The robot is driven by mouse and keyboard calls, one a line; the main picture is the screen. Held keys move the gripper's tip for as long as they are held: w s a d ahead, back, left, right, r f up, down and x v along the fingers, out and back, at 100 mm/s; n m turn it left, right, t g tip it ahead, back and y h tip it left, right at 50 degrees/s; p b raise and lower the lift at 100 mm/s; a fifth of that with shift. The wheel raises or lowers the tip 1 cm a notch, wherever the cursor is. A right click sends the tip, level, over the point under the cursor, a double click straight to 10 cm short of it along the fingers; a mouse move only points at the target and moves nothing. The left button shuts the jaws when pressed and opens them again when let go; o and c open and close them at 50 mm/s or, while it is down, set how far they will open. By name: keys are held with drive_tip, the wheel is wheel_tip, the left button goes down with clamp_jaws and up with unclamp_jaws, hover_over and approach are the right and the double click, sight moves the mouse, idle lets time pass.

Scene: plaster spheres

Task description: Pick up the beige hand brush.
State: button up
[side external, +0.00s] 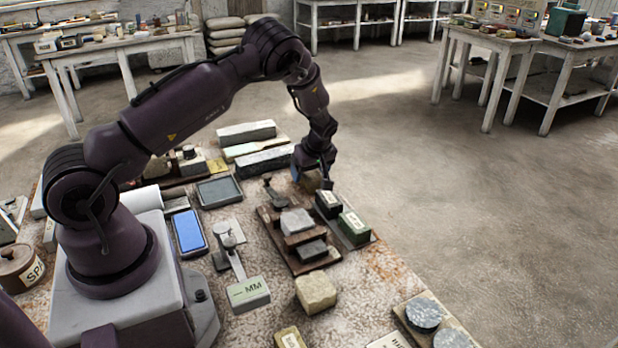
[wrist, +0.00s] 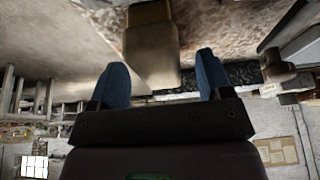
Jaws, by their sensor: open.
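A beige, block-like thing, which looks like the hand brush (wrist: 152,45), shows in the wrist view with a narrower part at the top edge of the picture. It lies beyond and between the two blue fingertips of my gripper (wrist: 162,66). The fingers are apart, with a gap on each side of it; I cannot tell whether its near end is between them in depth. In the side view my gripper (side external: 312,180) points down low over the far edge of the table. The brush is mostly hidden there behind my gripper.
A dark block (side external: 329,205) and a green box (side external: 354,227) stand close in front of my gripper. A tray of stone blocks (side external: 297,222) lies nearby, with a small dark metal tool (side external: 278,193) to the left. Long stone blocks (side external: 264,161) lie behind. Floor is open to the right.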

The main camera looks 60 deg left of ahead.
drive_tip(key=shift+x, duration=0.9)
drive_tip(key=shift+c, duration=0.2)
drive_tip(key=c, duration=1)
